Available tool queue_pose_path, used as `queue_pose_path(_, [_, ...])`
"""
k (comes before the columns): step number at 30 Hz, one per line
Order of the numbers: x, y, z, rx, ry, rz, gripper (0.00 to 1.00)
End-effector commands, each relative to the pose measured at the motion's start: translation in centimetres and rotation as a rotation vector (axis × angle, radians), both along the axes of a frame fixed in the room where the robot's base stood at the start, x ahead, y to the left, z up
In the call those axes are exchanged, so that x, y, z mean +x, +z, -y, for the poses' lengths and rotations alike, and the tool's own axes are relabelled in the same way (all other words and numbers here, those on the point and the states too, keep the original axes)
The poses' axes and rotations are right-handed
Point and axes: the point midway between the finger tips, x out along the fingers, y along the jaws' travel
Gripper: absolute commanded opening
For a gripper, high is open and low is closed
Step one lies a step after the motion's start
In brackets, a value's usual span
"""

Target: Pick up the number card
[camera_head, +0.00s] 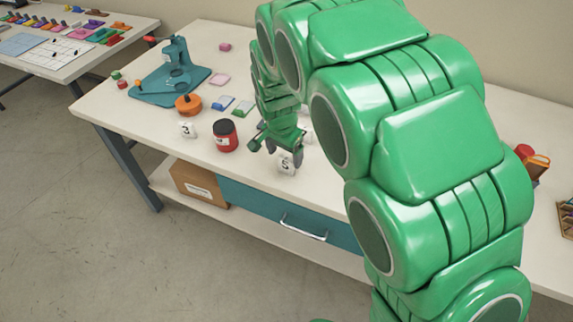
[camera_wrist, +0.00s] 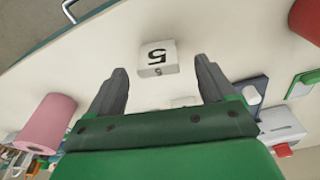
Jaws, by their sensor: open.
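A white number card (camera_head: 286,163), block-like and marked 5, stands near the front edge of the table (camera_head: 330,205). A second white number card (camera_head: 187,129), marked 3, stands further left. My green gripper (camera_head: 262,150) is open, low over the table and just beside the 5 card. In the wrist view the 5 card (camera_wrist: 157,57) lies centred between the open grey fingertips (camera_wrist: 161,66), at or slightly beyond them. It shows free space on both sides, and nothing is held. Whether the fingertips are level with the card cannot be told.
A pink cylinder (camera_wrist: 48,125) shows in the wrist view. My arm hides the table's middle.

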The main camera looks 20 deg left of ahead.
Motion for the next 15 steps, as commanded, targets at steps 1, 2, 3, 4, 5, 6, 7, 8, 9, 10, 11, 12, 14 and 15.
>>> queue_pose_path(1, [0.0, -0.3, 0.0, -0.001, 0.000, -0.001, 0.83])
queue_pose_path(2, [0.0, -0.4, 0.0, -0.001, 0.000, -0.001, 0.83])
queue_pose_path(3, [0.1, -0.6, 0.1, -0.001, 0.000, -0.001, 0.83])
queue_pose_path(4, [0.1, -0.9, 0.1, -0.001, 0.000, -0.001, 0.83])
queue_pose_path(5, [0.1, -1.1, 0.1, -0.001, 0.000, -0.001, 0.83])
queue_pose_path(6, [0.2, -1.5, 0.2, -0.001, 0.000, -0.001, 0.83])
queue_pose_path(7, [0.3, -1.9, 0.2, 0.000, 0.000, -0.001, 0.83])
queue_pose_path(8, [0.3, -2.3, 0.2, 0.001, 0.000, -0.001, 0.83])
queue_pose_path(9, [0.4, -2.8, 0.2, 0.001, 0.000, -0.001, 0.83])
queue_pose_path(10, [0.5, -3.2, 0.3, 0.001, 0.000, 0.000, 0.83])
queue_pose_path(11, [0.5, -3.6, 0.3, 0.001, 0.001, 0.000, 0.83])
queue_pose_path(12, [0.6, -4.0, 0.3, 0.000, 0.002, 0.000, 0.83])
queue_pose_path(14, [0.7, -4.6, 0.3, 0.000, 0.002, 0.000, 0.83])
queue_pose_path(15, [0.7, -4.9, 0.3, 0.000, 0.001, 0.001, 0.83])
